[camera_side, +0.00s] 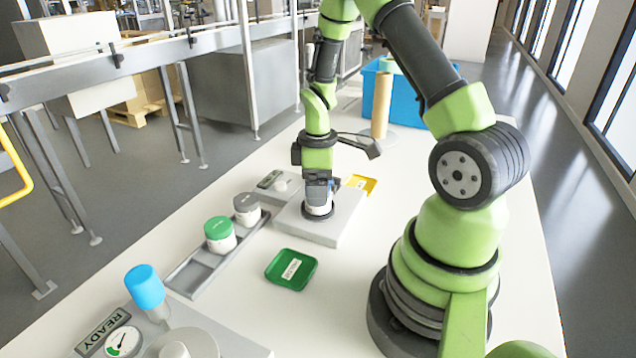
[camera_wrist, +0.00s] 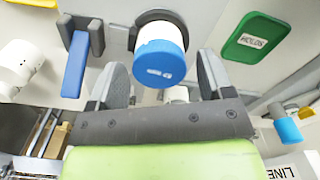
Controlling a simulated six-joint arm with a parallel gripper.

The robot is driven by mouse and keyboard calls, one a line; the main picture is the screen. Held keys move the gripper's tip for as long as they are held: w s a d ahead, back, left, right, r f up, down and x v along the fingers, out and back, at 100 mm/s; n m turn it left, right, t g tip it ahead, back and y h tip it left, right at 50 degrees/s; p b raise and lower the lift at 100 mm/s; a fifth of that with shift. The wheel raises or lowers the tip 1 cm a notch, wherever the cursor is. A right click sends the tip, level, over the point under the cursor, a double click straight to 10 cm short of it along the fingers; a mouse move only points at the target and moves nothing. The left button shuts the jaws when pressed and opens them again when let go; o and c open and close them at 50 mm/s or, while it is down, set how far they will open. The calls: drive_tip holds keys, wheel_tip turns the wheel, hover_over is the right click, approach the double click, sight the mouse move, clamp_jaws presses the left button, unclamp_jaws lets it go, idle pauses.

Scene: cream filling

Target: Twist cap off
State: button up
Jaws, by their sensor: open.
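A white jar (camera_side: 319,208) stands upright in a dark ring on a pale grey block (camera_side: 345,222). Its blue cap (camera_wrist: 160,62) shows in the wrist view, with the dark ring (camera_wrist: 158,18) around the jar behind it. My gripper (camera_side: 319,186) is directly above the jar and points down, covering most of the cap in the side view. In the wrist view my gripper (camera_wrist: 163,72) has its two grey fingers apart, one on each side of the cap, with visible gaps. The cap sits on the jar.
A grey rack (camera_side: 188,277) holds a green-capped jar (camera_side: 220,235) and a grey-capped jar (camera_side: 247,208). A green tray (camera_side: 291,270) and a yellow tray (camera_side: 361,183) lie nearby. A blue-topped dispenser (camera_side: 146,292) stands front left. A blue bin (camera_side: 415,102) is at the back.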

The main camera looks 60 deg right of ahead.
drive_tip(key=shift+m, duration=0.3)
drive_tip(key=m, duration=0.5)
drive_tip(key=shift+m, duration=0.4)
drive_tip(key=c, duration=0.9)
drive_tip(key=shift+r, duration=0.15)
drive_tip(key=shift+c, duration=0.5)
drive_tip(key=shift+r, duration=0.1)
drive_tip(key=shift+c, duration=1)
drive_tip(key=shift+f, duration=0.25)
